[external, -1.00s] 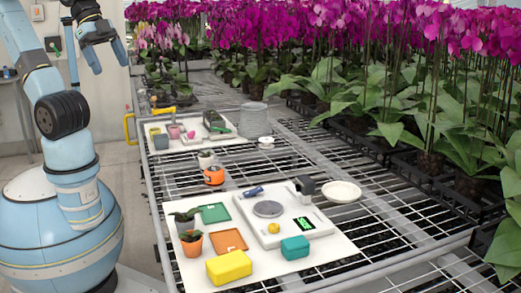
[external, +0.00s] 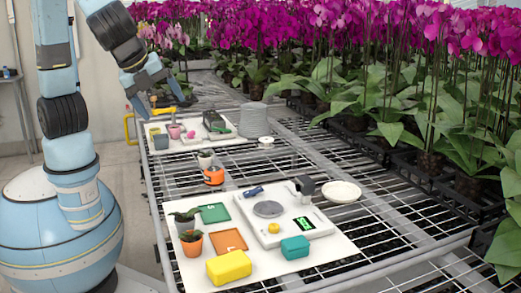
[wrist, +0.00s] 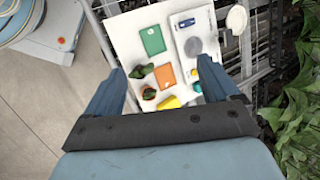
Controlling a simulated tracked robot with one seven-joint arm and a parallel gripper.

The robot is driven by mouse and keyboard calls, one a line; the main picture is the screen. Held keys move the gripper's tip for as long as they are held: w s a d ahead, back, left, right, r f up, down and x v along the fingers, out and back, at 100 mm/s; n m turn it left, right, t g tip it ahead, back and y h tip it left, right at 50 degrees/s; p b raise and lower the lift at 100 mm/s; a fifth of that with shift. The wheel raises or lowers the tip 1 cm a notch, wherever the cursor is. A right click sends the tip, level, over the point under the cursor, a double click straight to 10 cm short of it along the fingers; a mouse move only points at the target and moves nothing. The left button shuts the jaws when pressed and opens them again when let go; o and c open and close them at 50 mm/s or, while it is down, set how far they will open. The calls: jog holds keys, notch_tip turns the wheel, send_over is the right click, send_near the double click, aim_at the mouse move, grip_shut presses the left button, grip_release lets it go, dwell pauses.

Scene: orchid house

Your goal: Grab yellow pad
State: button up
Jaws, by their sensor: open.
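The yellow pad (external: 229,266) is a thick rounded block lying at the front of the white board (external: 278,266) on the mesh bench. In the wrist view the yellow pad (wrist: 169,102) shows at the lower edge of the board, partly hidden by my gripper's dark body. My gripper (external: 160,108) is open and empty, high above the far part of the bench and well away from the pad. In the wrist view its two blue fingers (wrist: 160,72) are spread wide, with nothing between them but the board far below.
A teal block (external: 295,248), a scale (external: 280,235), an orange tray (external: 229,241), a green tray (external: 214,213) and small potted plants (external: 191,243) crowd around the pad. A white saucer (external: 342,191) lies at right. Orchids (external: 430,120) line the bench's right side.

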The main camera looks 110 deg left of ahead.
jog(key=w+d+f+m+t+y, duration=0.1)
jog(key=w+d+f+m+y, duration=0.3)
jog(key=w+d+f+m, duration=0.45)
jog(key=m+t+y, duration=0.1)
jog(key=m+t, duration=0.4)
jog(key=m, duration=0.2)
send_near(224, 262)
jog(key=shift+s+d, duration=0.5)
jog(key=shift+s, duration=0.15)
jog(key=shift+w+f, duration=0.1)
jog(key=shift+f, duration=0.1)
jog(key=x, duration=0.8)
jog(key=shift+a+r, duration=0.15)
jog(key=shift+w+r+x, duration=0.1)
jog(key=shift+r+x, duration=0.05)
jog(key=shift+x, duration=1.2)
jog(key=shift+w+r+x, duration=0.1)
jog(key=shift+x, duration=1.25)
jog(key=c, duration=1)
